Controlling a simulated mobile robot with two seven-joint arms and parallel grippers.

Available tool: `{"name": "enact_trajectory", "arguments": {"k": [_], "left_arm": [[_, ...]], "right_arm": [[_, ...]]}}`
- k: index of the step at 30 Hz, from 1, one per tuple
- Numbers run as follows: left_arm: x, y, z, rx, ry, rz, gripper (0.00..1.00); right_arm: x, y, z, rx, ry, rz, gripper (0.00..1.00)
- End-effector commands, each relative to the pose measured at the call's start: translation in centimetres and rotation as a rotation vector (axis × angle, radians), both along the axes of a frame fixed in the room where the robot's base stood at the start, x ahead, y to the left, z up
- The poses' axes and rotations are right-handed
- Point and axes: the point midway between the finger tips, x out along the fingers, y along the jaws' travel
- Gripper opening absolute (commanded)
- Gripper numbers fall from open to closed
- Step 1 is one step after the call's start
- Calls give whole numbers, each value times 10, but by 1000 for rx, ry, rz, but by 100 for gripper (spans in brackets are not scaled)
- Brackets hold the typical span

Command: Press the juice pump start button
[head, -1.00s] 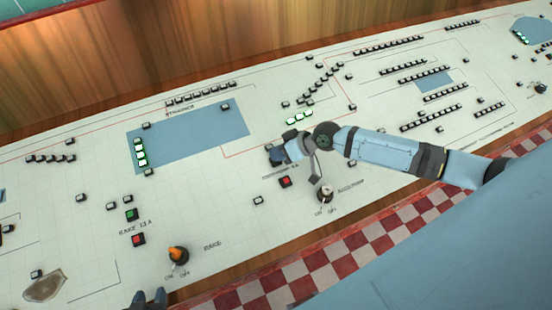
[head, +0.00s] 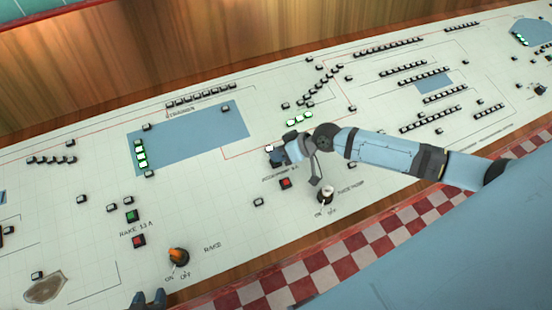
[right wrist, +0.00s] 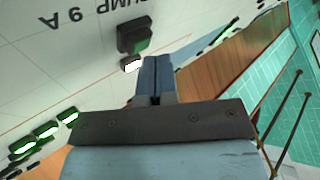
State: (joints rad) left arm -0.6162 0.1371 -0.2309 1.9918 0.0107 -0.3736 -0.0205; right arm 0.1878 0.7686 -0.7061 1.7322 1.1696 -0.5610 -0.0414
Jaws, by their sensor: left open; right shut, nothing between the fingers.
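A green button (right wrist: 134,37) in a black housing sits on the pale panel beside lettering that includes "PUMP" in the right wrist view. A lit white lamp (right wrist: 131,65) is next to it. My right gripper (right wrist: 157,61) is shut and empty, its tips just beside the button and lamp; I cannot tell whether they touch. In the head view my right gripper (head: 277,157) largely covers this spot. A red button (head: 286,183) and a pump knob (head: 326,195) are below it. My left gripper (head: 149,299) is open and empty at the bottom edge.
The control panel (head: 230,190) carries many small lamps and buttons. A rake knob (head: 178,256) and the rake's green button (head: 130,216) and red button (head: 139,240) are to the left. A wooden wall (head: 140,60) stands behind; a red-and-white checkered edge (head: 320,262) runs in front.

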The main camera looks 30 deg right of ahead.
Motion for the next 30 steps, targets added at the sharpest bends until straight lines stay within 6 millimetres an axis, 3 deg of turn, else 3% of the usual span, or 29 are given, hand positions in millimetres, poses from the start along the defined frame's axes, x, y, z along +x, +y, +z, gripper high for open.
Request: {"name": "enact_trajectory", "arguments": {"k": [14,30], "left_arm": [[0,0,8,1,0,1,43],[0,1,52,1,0,1,43]], "right_arm": [[-1,0,8,0,0,0,0],[-11,0,56,0,0,0,0]]}}
